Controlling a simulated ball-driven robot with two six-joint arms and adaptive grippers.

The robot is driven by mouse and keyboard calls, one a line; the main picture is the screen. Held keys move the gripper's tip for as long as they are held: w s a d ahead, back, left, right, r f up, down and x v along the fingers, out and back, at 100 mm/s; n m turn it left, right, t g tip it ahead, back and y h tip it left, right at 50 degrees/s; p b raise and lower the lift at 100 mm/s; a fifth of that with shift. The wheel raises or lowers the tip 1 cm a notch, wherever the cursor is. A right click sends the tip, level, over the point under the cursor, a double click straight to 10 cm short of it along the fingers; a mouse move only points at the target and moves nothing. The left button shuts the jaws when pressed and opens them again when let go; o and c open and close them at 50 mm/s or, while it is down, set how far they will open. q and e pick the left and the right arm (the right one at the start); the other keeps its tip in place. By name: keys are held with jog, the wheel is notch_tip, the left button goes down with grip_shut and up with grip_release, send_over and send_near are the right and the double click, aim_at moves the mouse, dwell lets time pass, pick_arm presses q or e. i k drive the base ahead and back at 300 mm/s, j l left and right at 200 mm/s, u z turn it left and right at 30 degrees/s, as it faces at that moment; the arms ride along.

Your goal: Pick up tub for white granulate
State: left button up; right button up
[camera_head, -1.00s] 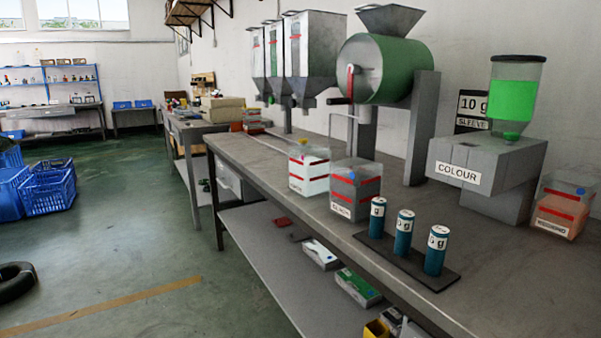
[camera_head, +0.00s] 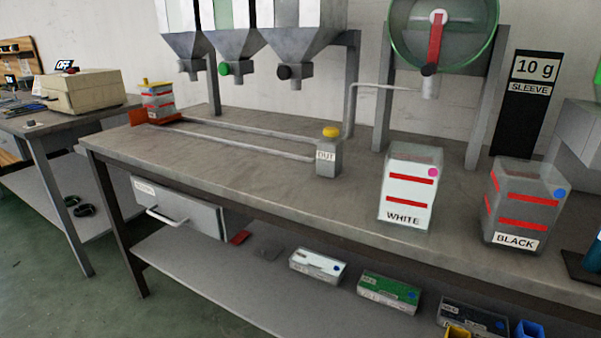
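The tub for white granulate (camera_head: 406,190) stands upright on the workbench, right of centre. It is a clear box with a white front, red stripes, a pink dot and a label reading WHITE. Beside it on the right, apart from it, stands a grey tub (camera_head: 522,207) with red stripes, a blue dot and a label reading BLACK. Neither of my grippers is in view.
The workbench (camera_head: 250,175) has bare room left of the tub. A small grey OUT post (camera_head: 329,158) with a yellow button stands there. Hoppers (camera_head: 300,25) and a green drum (camera_head: 465,30) are behind. A lower shelf (camera_head: 210,275) holds several boxes.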

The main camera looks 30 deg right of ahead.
aim_at(412, 173)
jog(key=i+j+z, duration=0.45)
jog(key=j+z, duration=0.2)
jog(key=j, duration=0.2)
jog(key=i+j+z, duration=0.25)
jog(key=j+z, duration=0.2)
jog(key=j, duration=0.25)
jog(key=z, duration=0.45)
